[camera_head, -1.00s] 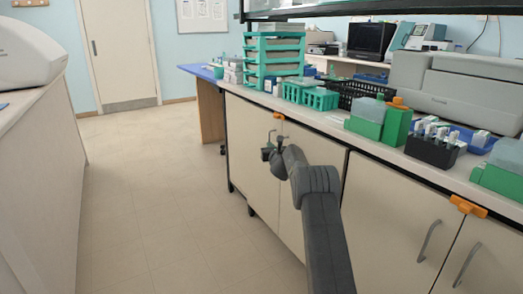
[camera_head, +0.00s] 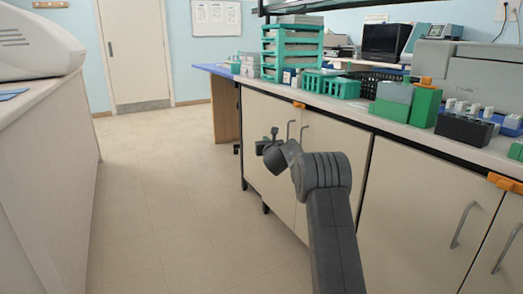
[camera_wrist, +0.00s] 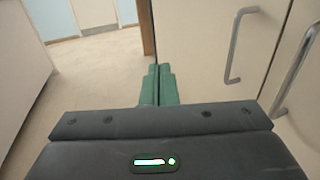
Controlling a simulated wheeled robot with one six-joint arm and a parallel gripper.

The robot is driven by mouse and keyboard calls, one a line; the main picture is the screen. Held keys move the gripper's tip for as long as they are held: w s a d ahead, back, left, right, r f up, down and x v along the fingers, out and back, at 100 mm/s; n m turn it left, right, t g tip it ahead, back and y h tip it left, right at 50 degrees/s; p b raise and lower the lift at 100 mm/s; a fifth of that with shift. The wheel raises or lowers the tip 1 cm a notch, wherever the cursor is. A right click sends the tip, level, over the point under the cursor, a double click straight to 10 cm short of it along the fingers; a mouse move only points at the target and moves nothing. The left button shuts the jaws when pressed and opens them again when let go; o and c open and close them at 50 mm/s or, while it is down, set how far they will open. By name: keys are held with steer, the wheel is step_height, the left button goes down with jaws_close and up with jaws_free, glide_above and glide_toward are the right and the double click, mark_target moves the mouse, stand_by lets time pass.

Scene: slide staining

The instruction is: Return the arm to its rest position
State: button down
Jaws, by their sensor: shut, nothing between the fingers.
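My gripper shows in the wrist view (camera_wrist: 159,72) with its two green fingers side by side, shut and empty. In the head view my gripper (camera_head: 262,146) is at the far end of my dark grey arm, in front of the cream cabinet doors (camera_head: 268,122) and below the countertop. It is over the aisle floor, and nothing is held in it. From the head view the fingers are small and partly hidden behind the wrist.
The right-hand counter (camera_head: 356,109) carries a green rack (camera_head: 290,50), green baskets (camera_head: 341,88), green boxes (camera_head: 425,105) and a black tube rack (camera_head: 465,130). Door handles (camera_head: 463,225) stick out. A white counter (camera_head: 45,130) stands left. The floor (camera_head: 160,200) between is clear.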

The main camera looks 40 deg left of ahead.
steer(key=shift+s+a+b, duration=0.25)
steer(key=shift+s, duration=0.3)
steer(key=shift+s+a+b, duration=0.2)
steer(key=shift+s, duration=0.3)
steer(key=shift+w, duration=0.1)
